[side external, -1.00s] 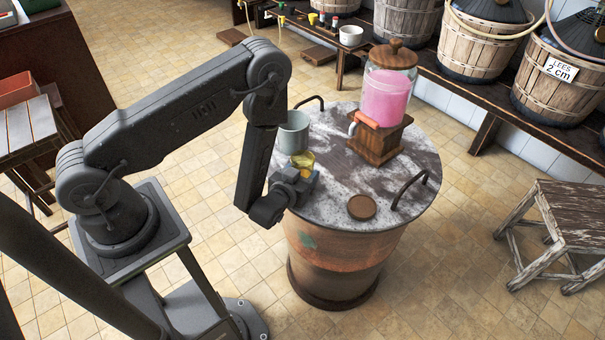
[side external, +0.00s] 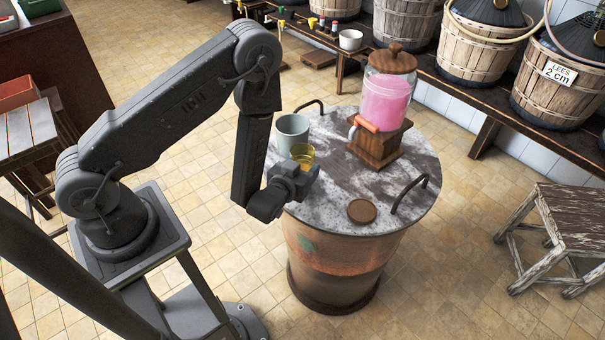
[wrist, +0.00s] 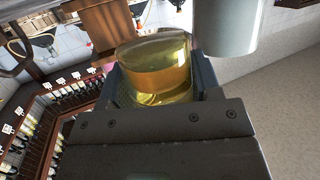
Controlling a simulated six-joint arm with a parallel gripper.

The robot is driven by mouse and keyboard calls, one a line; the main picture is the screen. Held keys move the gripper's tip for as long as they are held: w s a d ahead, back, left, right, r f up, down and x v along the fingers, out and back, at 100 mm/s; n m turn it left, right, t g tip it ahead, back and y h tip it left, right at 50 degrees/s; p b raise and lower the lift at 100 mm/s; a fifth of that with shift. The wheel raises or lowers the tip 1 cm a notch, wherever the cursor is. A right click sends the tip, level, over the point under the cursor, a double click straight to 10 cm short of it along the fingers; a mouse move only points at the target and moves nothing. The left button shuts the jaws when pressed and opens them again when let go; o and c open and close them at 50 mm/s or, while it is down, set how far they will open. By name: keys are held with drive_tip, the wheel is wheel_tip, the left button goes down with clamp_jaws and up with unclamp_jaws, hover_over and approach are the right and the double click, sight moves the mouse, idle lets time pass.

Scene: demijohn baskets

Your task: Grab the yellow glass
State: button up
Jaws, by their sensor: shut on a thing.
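The yellow glass (side external: 303,154) is a small clear yellow tumbler near the left edge of the round barrel top. My gripper (side external: 297,178) is shut on it from the front left and hides its lower part. In the wrist view the yellow glass (wrist: 155,68) stands between the two jaws of my gripper (wrist: 160,85). Whether its base is clear of the barrel top cannot be made out for sure.
A grey-green cup (side external: 292,133) stands close behind the glass. A pink-filled dispenser (side external: 386,100) sits on a wooden stand at the back. A round brown coaster (side external: 361,211) lies at the front of the barrel top (side external: 325,206). Two metal handles rise from its rim.

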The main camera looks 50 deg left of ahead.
sight(302, 149)
drive_tip(key=shift+r, duration=3.15)
